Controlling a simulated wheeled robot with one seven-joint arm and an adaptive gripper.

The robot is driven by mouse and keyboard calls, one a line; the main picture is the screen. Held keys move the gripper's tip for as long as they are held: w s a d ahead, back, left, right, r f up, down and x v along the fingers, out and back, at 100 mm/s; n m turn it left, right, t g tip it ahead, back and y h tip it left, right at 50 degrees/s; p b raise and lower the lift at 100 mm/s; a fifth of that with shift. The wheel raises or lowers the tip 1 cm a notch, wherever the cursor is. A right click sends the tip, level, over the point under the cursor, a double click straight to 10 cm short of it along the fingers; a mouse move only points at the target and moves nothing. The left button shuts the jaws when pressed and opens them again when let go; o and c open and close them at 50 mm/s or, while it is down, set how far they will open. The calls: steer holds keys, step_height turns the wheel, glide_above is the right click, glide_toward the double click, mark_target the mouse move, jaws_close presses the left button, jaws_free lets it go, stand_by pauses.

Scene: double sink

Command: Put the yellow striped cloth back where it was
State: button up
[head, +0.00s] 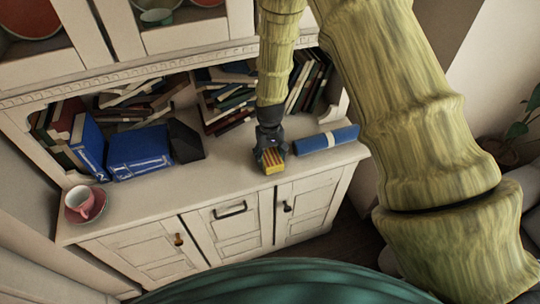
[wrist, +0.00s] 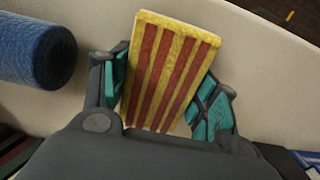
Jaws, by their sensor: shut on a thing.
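The yellow striped cloth (head: 272,162) is a small folded block with red stripes. It is at the cabinet's counter (head: 215,175), near the front edge in the head view. My gripper (head: 271,153) points down at the counter and is shut on the cloth. In the wrist view the cloth (wrist: 170,72) stands between the two teal finger pads of my gripper (wrist: 165,95), with its far end sticking out past them. I cannot tell whether the cloth touches the counter or is just above it.
Blue books (head: 139,152) and a dark block (head: 185,140) stand left. A pink cup (head: 82,202) sits far left. Counter between is clear.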

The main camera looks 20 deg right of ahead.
mark_target(270, 154)
steer(key=shift+f, duration=0.15)
steer(key=o, duration=1.3)
steer(key=shift+c, duration=0.2)
step_height(270, 154, up, 12)
steer(key=b, duration=0.3)
steer(key=shift+r, duration=0.2)
